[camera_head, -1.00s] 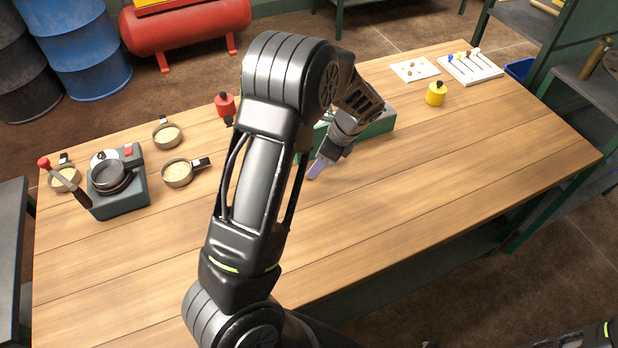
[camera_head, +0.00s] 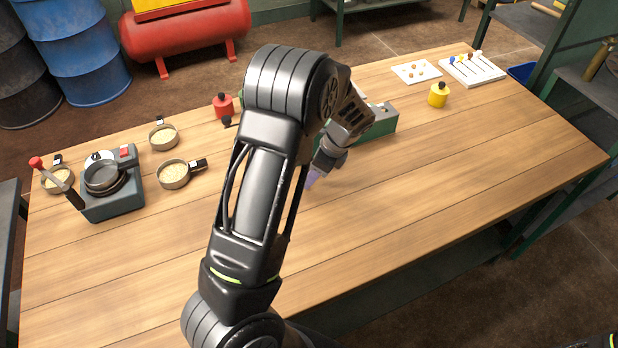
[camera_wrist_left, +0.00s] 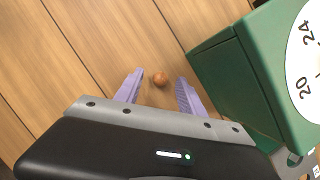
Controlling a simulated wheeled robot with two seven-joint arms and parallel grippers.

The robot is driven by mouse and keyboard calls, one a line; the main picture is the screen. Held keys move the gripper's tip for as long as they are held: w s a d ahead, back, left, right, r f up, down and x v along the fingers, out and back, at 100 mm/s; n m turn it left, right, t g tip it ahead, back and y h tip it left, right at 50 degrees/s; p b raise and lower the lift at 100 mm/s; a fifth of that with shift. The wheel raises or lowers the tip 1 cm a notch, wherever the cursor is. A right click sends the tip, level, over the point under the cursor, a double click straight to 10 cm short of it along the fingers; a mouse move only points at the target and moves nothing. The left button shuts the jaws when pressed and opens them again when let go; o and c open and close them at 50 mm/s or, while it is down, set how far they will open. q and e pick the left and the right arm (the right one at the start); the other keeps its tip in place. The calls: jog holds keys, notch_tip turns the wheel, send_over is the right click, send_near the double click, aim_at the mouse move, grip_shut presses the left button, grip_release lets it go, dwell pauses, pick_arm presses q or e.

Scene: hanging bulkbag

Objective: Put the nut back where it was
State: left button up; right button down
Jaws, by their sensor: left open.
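A small round brown nut (camera_wrist_left: 159,79) lies on the wooden table (camera_wrist_left: 60,90) in the left wrist view. My left gripper (camera_wrist_left: 159,76) is open, with one purple finger on each side of the nut and a gap to each. I cannot tell how high the fingers are above the table. In the head view, my left gripper (camera_head: 312,178) points down beside the green dial box (camera_head: 375,128), largely hidden by my own arm; the nut is hidden there. A white card (camera_head: 408,77) with several small brown nuts lies at the back right.
The green box with a numbered dial (camera_wrist_left: 232,85) stands close to the right finger. A yellow weight (camera_head: 438,96) and a white pin board (camera_head: 480,72) stand at the back right. Pans and a grey press (camera_head: 118,205) are at left. The table's front right is clear.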

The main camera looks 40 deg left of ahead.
dwell(0.3)
pick_arm(q)
grip_shut()
dwell(0.3)
dwell(0.4)
